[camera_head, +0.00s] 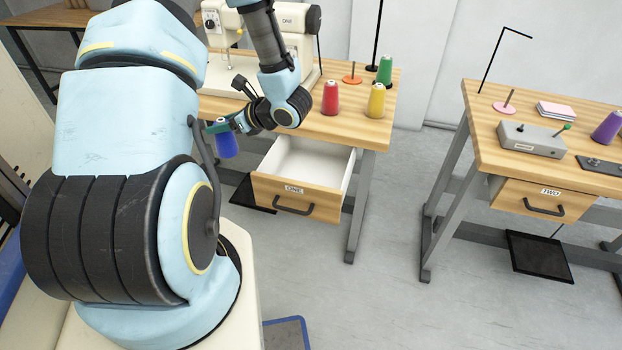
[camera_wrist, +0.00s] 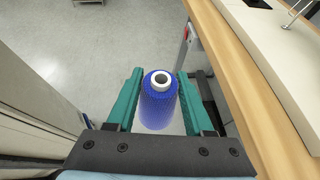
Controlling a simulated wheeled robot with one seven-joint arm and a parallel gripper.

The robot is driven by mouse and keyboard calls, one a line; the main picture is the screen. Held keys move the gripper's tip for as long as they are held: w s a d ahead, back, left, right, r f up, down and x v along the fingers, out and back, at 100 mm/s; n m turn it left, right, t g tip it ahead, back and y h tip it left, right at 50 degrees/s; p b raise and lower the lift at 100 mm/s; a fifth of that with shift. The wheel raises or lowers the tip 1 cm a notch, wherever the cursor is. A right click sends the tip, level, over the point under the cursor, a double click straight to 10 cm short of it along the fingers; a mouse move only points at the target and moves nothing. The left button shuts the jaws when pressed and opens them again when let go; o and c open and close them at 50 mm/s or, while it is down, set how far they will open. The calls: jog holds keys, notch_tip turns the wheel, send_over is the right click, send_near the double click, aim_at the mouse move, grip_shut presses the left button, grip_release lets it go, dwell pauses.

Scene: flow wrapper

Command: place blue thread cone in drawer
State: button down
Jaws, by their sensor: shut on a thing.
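The blue thread cone (camera_head: 227,144) is in my gripper (camera_head: 219,126), at the left front side of table ONE. In the wrist view the blue cone (camera_wrist: 158,105) sits upright between the two green fingers of my gripper (camera_wrist: 158,98), its white top ring facing the camera. The gripper is shut on it. The drawer (camera_head: 306,170) labelled ONE is pulled open, and its inside looks empty where I can see it. The cone is to the left of the drawer, apart from it. The left part of the drawer's inside is partly hidden by my arm.
On table ONE (camera_head: 345,128) stand a red cone (camera_head: 330,98), a yellow cone (camera_head: 376,100), a green cone (camera_head: 384,70) and a sewing machine (camera_head: 290,45). Table TWO (camera_head: 490,140) at right has a closed drawer (camera_head: 545,199) and a purple cone (camera_head: 607,128). Floor between the tables is clear.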

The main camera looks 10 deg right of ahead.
jog(key=shift+s+a+f, duration=0.5)
jog(key=shift+a, duration=0.1)
jog(key=shift+s+a+n, duration=0.15)
jog(key=shift+a+n, duration=0.15)
